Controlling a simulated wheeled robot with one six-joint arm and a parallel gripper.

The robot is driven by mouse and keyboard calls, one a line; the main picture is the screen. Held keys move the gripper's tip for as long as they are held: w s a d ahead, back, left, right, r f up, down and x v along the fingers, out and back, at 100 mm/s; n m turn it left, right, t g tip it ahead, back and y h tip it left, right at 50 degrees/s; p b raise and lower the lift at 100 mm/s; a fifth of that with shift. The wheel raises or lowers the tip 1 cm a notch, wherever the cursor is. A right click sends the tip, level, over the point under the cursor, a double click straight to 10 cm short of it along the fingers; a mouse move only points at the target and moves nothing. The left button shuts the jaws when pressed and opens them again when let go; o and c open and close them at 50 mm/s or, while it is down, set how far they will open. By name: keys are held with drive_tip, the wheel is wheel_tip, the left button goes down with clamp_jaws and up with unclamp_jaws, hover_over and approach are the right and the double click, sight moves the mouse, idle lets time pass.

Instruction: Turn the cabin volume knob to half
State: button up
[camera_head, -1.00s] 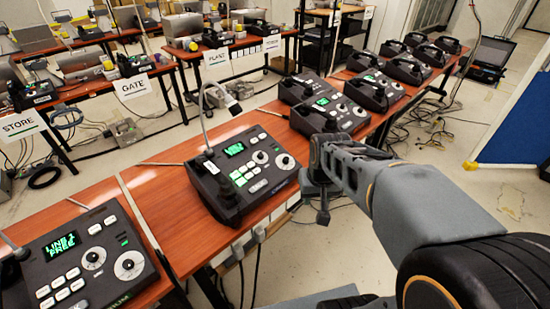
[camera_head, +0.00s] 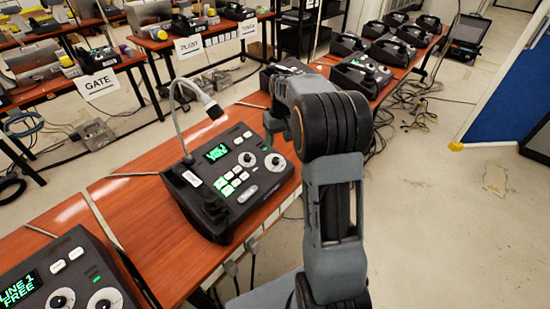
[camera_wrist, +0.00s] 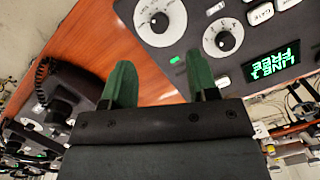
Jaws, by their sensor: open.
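The dark paging console (camera_head: 228,215) stands on the wooden table, with a handset on its left side, a gooseneck microphone and a green display (camera_head: 216,152). It has two white-ringed knobs, a smaller one (camera_head: 247,159) and a larger outer one (camera_head: 275,162). In the wrist view the larger knob (camera_wrist: 160,20) and smaller knob (camera_wrist: 223,40) show beside an upside-down display reading LINE 1 FREE. Their labels are too small to read. My gripper (camera_wrist: 159,60) is open and empty, its green fingers pointing at the console's edge near the knobs, apparently apart from both.
Another console (camera_head: 65,275) stands at the near left. More phones (camera_head: 390,48) line the table at the back right. The gooseneck microphone (camera_head: 172,105) rises behind the console's handset. Open floor lies at the right.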

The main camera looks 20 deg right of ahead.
sight(277, 160)
drive_tip(key=f, duration=0.9)
drive_tip(key=shift+a+f, duration=0.15)
drive_tip(key=shift+a, duration=0.2)
drive_tip(key=shift+a, duration=0.1)
drive_tip(key=c, duration=0.9)
drive_tip(key=shift+m, duration=0.3)
drive_tip(key=m+y, duration=0.1)
drive_tip(key=m, duration=0.1)
drive_tip(key=shift+m+p, duration=0.35)
drive_tip(key=shift+m, duration=0.05)
drive_tip(key=shift+s+d+m+y+p, duration=0.1)
drive_tip(key=shift+m+y+p, duration=0.1)
drive_tip(key=shift+m, duration=0.85)
drive_tip(key=shift+d+m+y+p, duration=0.1)
drive_tip(key=shift+m+y, duration=0.1)
drive_tip(key=shift+m, duration=0.85)
